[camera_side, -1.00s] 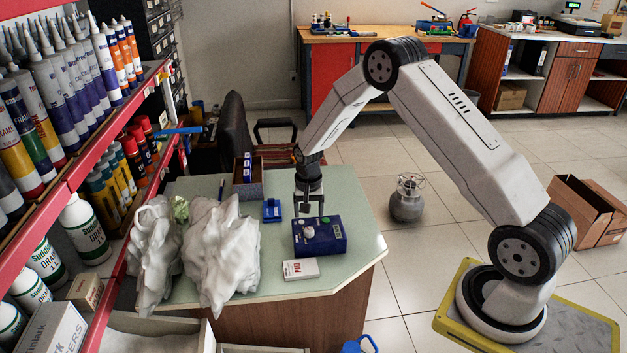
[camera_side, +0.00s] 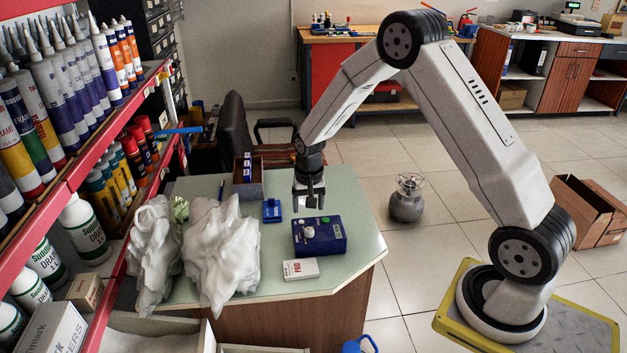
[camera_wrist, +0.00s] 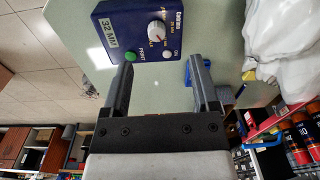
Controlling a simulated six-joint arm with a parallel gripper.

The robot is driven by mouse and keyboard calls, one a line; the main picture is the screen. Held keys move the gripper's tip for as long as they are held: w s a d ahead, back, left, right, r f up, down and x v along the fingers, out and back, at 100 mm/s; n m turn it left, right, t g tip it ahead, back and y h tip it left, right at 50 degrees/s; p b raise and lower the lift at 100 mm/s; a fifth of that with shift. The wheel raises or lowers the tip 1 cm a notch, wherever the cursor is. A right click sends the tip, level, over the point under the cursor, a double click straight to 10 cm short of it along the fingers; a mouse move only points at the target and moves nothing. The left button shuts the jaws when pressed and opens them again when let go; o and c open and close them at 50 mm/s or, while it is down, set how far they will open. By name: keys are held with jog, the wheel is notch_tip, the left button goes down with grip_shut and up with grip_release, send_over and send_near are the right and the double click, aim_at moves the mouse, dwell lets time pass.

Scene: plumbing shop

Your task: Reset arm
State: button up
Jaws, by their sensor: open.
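My gripper (camera_side: 309,203) is open and empty above the pale green table (camera_side: 345,200), just behind the blue control box. The blue box (camera_side: 332,238) has a white knob, a green button and a small white button on its top. In the wrist view my gripper (camera_wrist: 163,80) has its two fingers apart, with table surface between them. The blue box (camera_wrist: 122,25) appears beyond the fingertips there, and no contact with it shows.
A small white box (camera_side: 300,270) lies in front of the blue box. White plastic bags (camera_side: 222,258) stand at the table's left. A blue item (camera_side: 272,210) and an open-topped box (camera_side: 248,190) sit behind. Red shelves (camera_side: 100,150) with tubes line the left side.

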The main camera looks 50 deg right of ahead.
jog(key=s+a+r+n+t, duration=0.1)
jog(key=s+a+r+n, duration=0.3)
jog(key=s, duration=0.5)
jog(key=s+a+r+n+t, duration=0.1)
jog(key=s+a+r+n, duration=0.3)
jog(key=s, duration=0.5)
jog(key=shift+a+r, duration=0.8)
jog(key=shift+a, duration=0.4)
jog(key=shift+w, duration=0.1)
